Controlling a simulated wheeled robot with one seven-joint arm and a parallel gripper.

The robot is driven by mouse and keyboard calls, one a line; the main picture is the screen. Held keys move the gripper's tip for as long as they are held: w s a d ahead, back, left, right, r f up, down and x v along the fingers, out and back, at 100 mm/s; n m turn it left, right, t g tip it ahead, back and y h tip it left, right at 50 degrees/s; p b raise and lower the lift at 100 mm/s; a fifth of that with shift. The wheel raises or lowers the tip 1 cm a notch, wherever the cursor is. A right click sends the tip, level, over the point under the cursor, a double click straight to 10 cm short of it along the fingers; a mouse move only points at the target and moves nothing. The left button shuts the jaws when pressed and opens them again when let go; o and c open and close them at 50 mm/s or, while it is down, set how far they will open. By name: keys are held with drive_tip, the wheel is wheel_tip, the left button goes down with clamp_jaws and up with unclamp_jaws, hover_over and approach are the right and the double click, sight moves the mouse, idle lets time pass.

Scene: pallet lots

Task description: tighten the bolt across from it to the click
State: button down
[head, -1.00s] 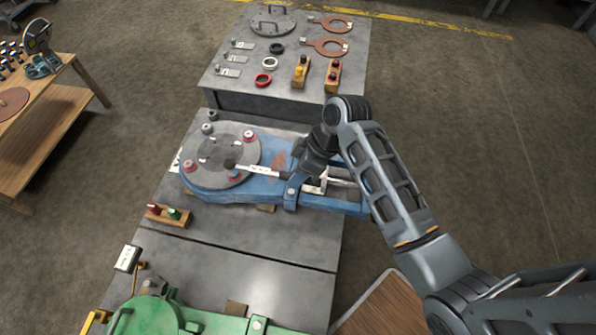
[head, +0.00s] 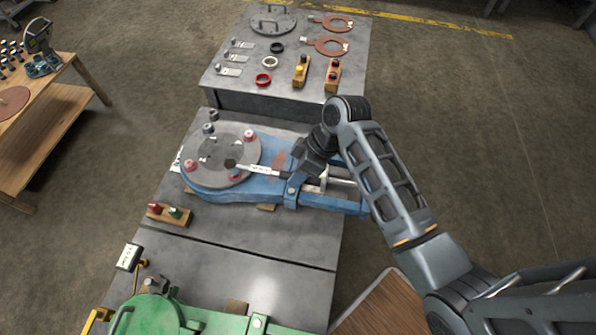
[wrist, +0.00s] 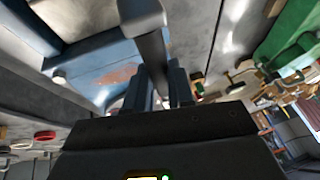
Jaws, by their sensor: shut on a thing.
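A blue valve body (head: 265,191) lies on the grey bench, with a round grey cover plate (head: 222,150) on its left end. Bolts with red collars stand around the plate: one at the upper right (head: 249,135), one at the left (head: 191,165) and one at the lower right (head: 236,174). A grey bolt (head: 208,128) stands at the upper left. My gripper (head: 300,163) is shut on a wrench (head: 258,170) with a pale marked shaft. The wrench's dark head is over the plate's right part; whether it seats on anything is unclear. In the wrist view the wrench (wrist: 152,45) rises between the fingers.
A wooden block (head: 168,215) with a red and a green piece sits in front of the valve. A green body (head: 155,315) is at the near edge. The rear table (head: 215,85) holds rings, gaskets and blocks.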

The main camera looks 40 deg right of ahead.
drive_tip(key=shift+f+b, duration=0.7)
drive_tip(key=shift+f, duration=0.4)
drive_tip(key=shift+s+a+m+p, duration=0.3)
drive_tip(key=shift+a+m+p, duration=0.1)
drive_tip(key=shift+a+p, duration=0.15)
drive_tip(key=shift+s+a+r+m+t+p, duration=0.1)
drive_tip(key=shift+s+a+m+t+p, duration=0.1)
drive_tip(key=shift+a+m+t+p, duration=0.1)
idle(0.5)
drive_tip(key=shift+s+a+m+h+p, duration=0.3)
drive_tip(key=shift+a+m+p, duration=0.1)
drive_tip(key=shift+a+m, duration=0.15)
drive_tip(key=shift+a, duration=0.15)
drive_tip(key=shift+s+a+m+t+p, duration=0.3)
drive_tip(key=shift+a+m+p, duration=0.15)
drive_tip(key=shift+a, duration=0.15)
drive_tip(key=shift+s+a+h, duration=0.15)
drive_tip(key=shift+a+h, duration=0.15)
drive_tip(key=shift+a, duration=0.1)
idle(0.5)
